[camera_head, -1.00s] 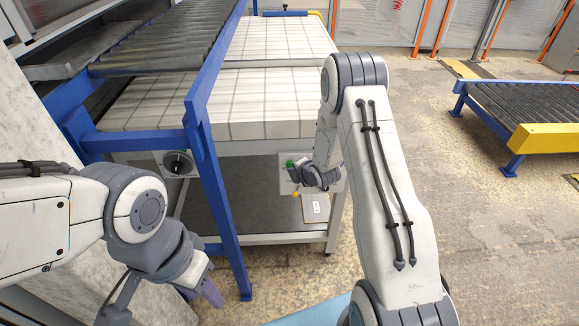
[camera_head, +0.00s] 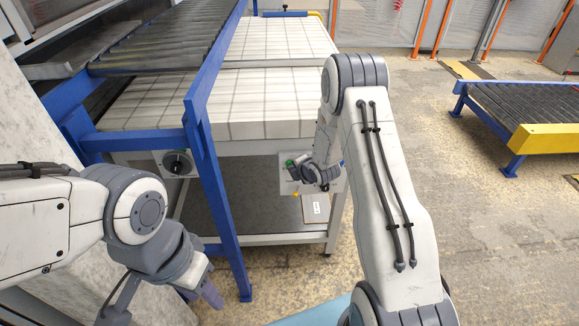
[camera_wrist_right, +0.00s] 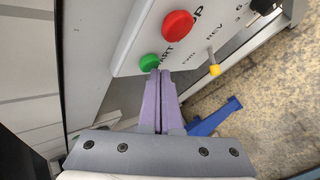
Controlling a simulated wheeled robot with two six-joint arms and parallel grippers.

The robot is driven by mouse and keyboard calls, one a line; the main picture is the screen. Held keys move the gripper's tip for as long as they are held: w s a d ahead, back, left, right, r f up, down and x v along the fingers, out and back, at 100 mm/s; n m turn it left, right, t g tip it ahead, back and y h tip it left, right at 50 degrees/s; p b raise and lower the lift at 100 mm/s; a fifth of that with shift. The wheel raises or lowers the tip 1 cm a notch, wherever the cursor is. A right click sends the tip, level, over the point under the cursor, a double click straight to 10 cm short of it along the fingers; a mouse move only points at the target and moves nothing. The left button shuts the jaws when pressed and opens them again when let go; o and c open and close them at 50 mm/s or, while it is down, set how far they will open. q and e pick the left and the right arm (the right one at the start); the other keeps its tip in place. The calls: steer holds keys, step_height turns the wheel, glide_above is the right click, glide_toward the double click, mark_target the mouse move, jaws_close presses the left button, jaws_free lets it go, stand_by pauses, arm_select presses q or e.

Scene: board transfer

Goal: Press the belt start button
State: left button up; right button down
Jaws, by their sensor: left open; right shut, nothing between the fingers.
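The green start button (camera_wrist_right: 150,62) sits on a white control panel (camera_wrist_right: 128,68) in the right wrist view, beside lettering partly hidden by the button and fingers. My right gripper (camera_wrist_right: 160,75) is shut and empty, with its purple fingertips right at the lower edge of the green button. I cannot tell whether they touch it. In the head view, the panel (camera_head: 286,187) is on the front of the white table frame, largely covered by my right wrist. My left gripper (camera_head: 210,292) hangs low at the left, away from the panel, and is open.
A red stop button (camera_wrist_right: 178,26) is just above the green one. A yellow-tipped toggle switch (camera_wrist_right: 214,69) and a black knob (camera_wrist_right: 262,6) are to the right. A blue frame post (camera_head: 218,190) stands between my arms. A roller conveyor (camera_head: 535,105) stands at far right.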

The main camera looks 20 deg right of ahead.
steer(key=shift+w, duration=0.15)
steer(key=shift+s, duration=0.2)
stand_by(0.3)
steer(key=shift+s+a+b, duration=0.2)
steer(key=shift+s+b, duration=0.1)
steer(key=shift+s, duration=0.35)
steer(key=s, duration=0.2)
steer(key=s+a+b, duration=0.1)
steer(key=s, duration=0.1)
steer(key=shift+s+a, duration=0.2)
steer(key=shift+s, duration=0.2)
stand_by(0.5)
